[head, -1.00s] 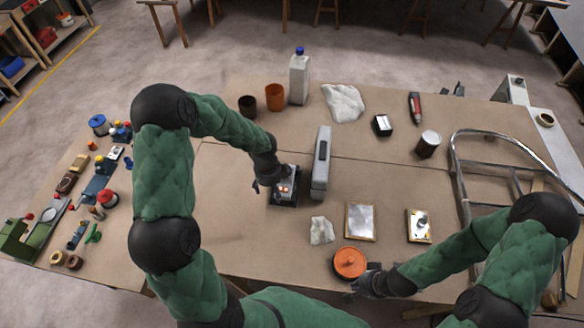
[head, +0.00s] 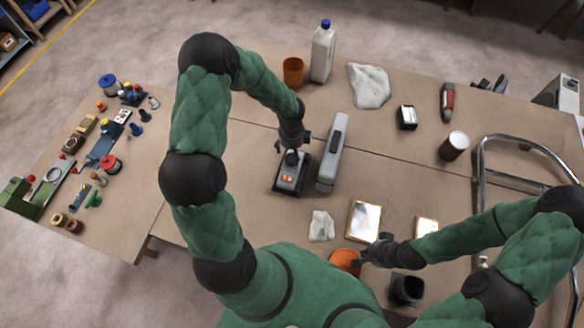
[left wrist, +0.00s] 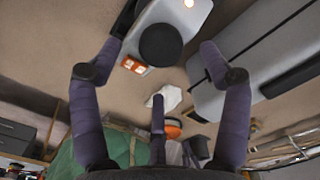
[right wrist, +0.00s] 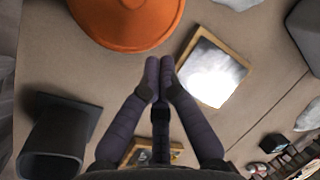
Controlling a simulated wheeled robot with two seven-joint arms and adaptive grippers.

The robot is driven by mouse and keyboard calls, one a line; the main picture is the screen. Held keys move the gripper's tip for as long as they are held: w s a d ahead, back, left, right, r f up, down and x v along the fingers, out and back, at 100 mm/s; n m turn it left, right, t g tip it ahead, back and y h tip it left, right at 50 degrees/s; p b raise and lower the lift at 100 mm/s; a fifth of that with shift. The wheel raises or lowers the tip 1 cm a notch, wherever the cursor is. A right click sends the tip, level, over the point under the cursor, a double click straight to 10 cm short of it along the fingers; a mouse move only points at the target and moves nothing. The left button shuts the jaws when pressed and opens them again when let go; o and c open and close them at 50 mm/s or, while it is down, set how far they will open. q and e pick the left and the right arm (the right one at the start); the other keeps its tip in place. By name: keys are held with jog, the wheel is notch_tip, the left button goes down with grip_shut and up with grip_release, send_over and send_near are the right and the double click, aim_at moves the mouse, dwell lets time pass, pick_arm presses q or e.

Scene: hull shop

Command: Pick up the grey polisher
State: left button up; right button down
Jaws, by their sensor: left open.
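The grey polisher (head: 289,180), a grey body with a black knob, black base and small orange marks, sits on the brown bench. My left gripper (head: 291,143) is open above its far end, fingers pointing down. In the left wrist view the polisher (left wrist: 190,18) and its round black knob lie between the spread fingers (left wrist: 160,55); I see no clear contact. My right gripper (head: 366,254) is near the bench's front edge, by an orange lidded pot (head: 345,261). In the right wrist view its fingertips (right wrist: 160,66) are together and hold nothing.
A long grey block (head: 333,150) stands close to the polisher's right. A white rag (head: 321,226) and a framed shiny plate (head: 364,221) lie nearer me. An orange cup (head: 293,71) and a white bottle (head: 323,50) stand behind. Bench left of the polisher is clear.

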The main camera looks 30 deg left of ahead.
aim_at(292, 158)
pick_arm(q)
jog(key=shift+d+f, duration=0.15)
jog(key=shift+f, duration=2.5)
jog(key=shift+c, duration=0.4)
jog(key=shift+w, duration=0.1)
grip_shut()
jog(key=shift+r, duration=0.15)
